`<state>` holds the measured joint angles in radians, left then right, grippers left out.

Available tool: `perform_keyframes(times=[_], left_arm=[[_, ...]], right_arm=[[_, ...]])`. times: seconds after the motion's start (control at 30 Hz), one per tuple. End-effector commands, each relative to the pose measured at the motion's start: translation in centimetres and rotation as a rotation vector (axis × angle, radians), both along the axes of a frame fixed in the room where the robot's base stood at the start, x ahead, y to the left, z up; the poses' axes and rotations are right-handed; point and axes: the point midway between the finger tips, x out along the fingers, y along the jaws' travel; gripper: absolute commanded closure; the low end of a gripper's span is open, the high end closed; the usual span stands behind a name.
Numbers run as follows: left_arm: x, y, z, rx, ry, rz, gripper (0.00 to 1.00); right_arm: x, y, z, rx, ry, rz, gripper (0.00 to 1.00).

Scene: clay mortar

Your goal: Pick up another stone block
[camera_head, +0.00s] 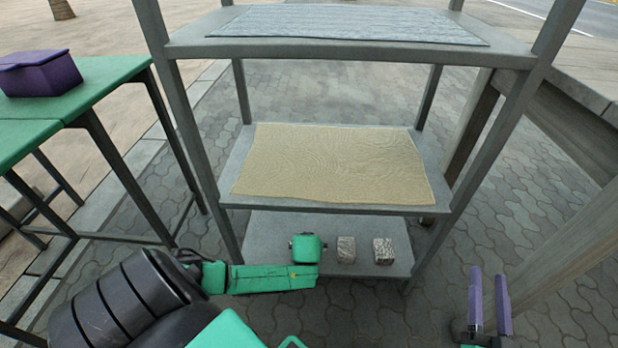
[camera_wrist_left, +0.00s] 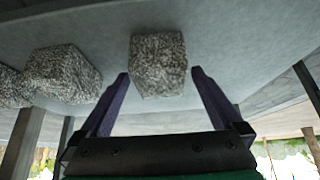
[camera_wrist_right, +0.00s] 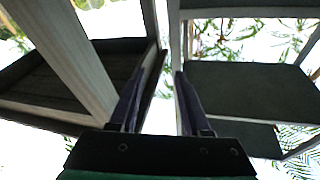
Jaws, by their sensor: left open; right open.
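Two speckled grey stone blocks, one on the left (camera_head: 346,250) and one on the right (camera_head: 383,251), sit on the bottom shelf (camera_head: 345,226) of the grey rack. The left wrist view shows a near block (camera_wrist_left: 157,65), a second block (camera_wrist_left: 62,73) left of it and part of a third (camera_wrist_left: 10,88) at the edge. My left gripper (camera_wrist_left: 160,73) is open, its fingertips either side of the near block; I cannot tell whether they touch it. My left arm hides its fingers in the head view. My right gripper (camera_head: 489,272) is open and empty, right of the rack.
The middle shelf holds a sand-coloured sheet (camera_head: 335,163) close above the blocks. The top shelf carries a grey-blue sheet (camera_head: 350,24). A green table (camera_head: 105,72) with a purple box (camera_head: 40,74) stands left. A wooden structure (camera_head: 560,235) stands close to my right gripper.

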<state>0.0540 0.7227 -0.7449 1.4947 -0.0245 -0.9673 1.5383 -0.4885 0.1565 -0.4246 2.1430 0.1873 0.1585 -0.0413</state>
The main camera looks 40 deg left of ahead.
Motion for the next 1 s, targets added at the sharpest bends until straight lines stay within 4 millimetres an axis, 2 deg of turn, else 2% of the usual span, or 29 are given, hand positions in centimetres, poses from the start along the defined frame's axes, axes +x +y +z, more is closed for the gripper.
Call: perform_keyframes(times=[0.1, 0.2, 0.43, 0.47, 0.5, 0.67, 0.7, 0.73, 1.0], left_arm=[[0.2, 0.2, -0.4, 0.000, 0.000, 0.000, 0.00], [0.3, 0.2, -0.5, 0.000, 0.000, 0.001, 0.00], [0.3, 0.2, -0.5, 0.000, 0.000, 0.001, 0.00], [0.3, 0.2, -0.5, 0.000, 0.000, 0.000, 0.04], [0.3, 0.2, -0.5, 0.000, 0.000, 0.000, 0.19], [0.3, 0.2, -0.5, 0.000, 0.000, 0.000, 0.80], [0.3, 0.2, -0.5, 0.000, 0.000, 0.000, 0.96], [0.3, 0.2, -0.5, 0.000, 0.000, 0.000, 1.00], [0.3, 0.2, -0.4, 0.000, -0.002, 0.000, 1.00]], right_arm=[[0.7, -0.3, 2.8, 0.016, -0.085, -0.012, 0.53], [1.0, -0.4, 4.3, 0.022, -0.129, -0.018, 0.53], [1.0, -0.5, 4.8, 0.025, -0.141, -0.020, 0.53], [1.0, -0.5, 4.8, 0.025, -0.141, -0.020, 0.53], [1.0, -0.5, 4.8, 0.024, -0.140, -0.020, 0.53], [1.0, -0.5, 4.8, 0.024, -0.140, -0.020, 0.53], [1.0, -0.5, 4.8, 0.025, -0.140, -0.020, 0.53], [1.0, -0.5, 4.8, 0.025, -0.140, -0.020, 0.53], [1.0, -0.5, 4.7, 0.025, -0.139, -0.020, 0.53]])
